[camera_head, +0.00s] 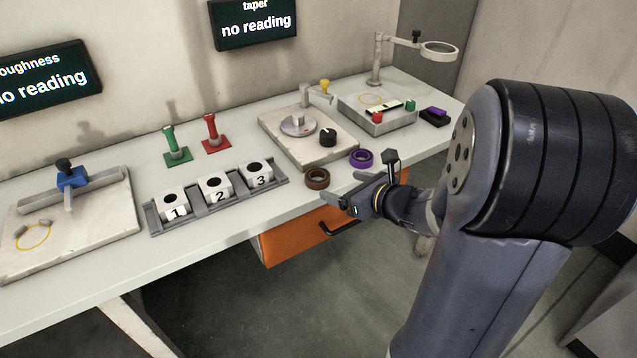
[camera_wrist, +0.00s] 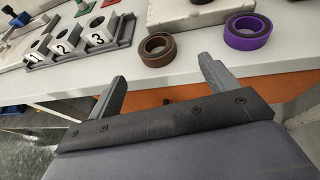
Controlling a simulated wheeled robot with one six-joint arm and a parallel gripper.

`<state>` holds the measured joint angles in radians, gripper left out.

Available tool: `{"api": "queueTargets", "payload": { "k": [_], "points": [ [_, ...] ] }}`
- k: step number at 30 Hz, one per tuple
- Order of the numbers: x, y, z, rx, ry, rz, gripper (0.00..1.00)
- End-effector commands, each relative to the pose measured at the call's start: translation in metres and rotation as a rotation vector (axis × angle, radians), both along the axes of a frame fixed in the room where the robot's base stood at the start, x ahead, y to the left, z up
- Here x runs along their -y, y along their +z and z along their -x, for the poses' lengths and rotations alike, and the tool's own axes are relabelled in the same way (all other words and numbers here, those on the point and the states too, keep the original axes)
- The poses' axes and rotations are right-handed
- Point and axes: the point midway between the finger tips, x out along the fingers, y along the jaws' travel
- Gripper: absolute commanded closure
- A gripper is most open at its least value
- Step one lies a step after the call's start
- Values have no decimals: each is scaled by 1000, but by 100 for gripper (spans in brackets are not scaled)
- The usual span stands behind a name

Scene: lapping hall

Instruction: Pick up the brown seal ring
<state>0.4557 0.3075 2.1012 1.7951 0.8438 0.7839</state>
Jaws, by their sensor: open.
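The brown seal ring (camera_head: 317,184) lies flat on the white bench near its front edge, to the right of the block numbered 3. In the wrist view the brown seal ring (camera_wrist: 145,50) is beyond the fingertips, between the two fingers' directions and apart from them. My gripper (camera_head: 368,179) is in front of the bench edge, to the right of the brown ring. In the wrist view my gripper (camera_wrist: 163,72) has its two fingers spread wide with nothing between them.
A purple ring (camera_head: 361,163) lies to the right of the brown one. A rack (camera_head: 160,229) with numbered blocks stands to its left. A stone plate with a dial (camera_head: 285,147) is behind. An orange drawer (camera_head: 290,243) with a dark handle hangs below the bench edge.

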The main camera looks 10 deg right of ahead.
Motion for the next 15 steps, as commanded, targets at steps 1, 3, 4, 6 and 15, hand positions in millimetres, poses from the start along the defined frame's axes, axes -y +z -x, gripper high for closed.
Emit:
{"api": "queueTargets", "payload": {
  "k": [1,3,4,6,15],
  "points": [
    [-4,-5,-6,-2,4,-1,19],
    [-7,-7,-13,0,4,0,19],
    [-8,-8,-14,0,3,0,19],
    [-9,-9,-17,-1,2,0,19],
    [-29,-23,-46,0,5,-1,19]
  ]
}}
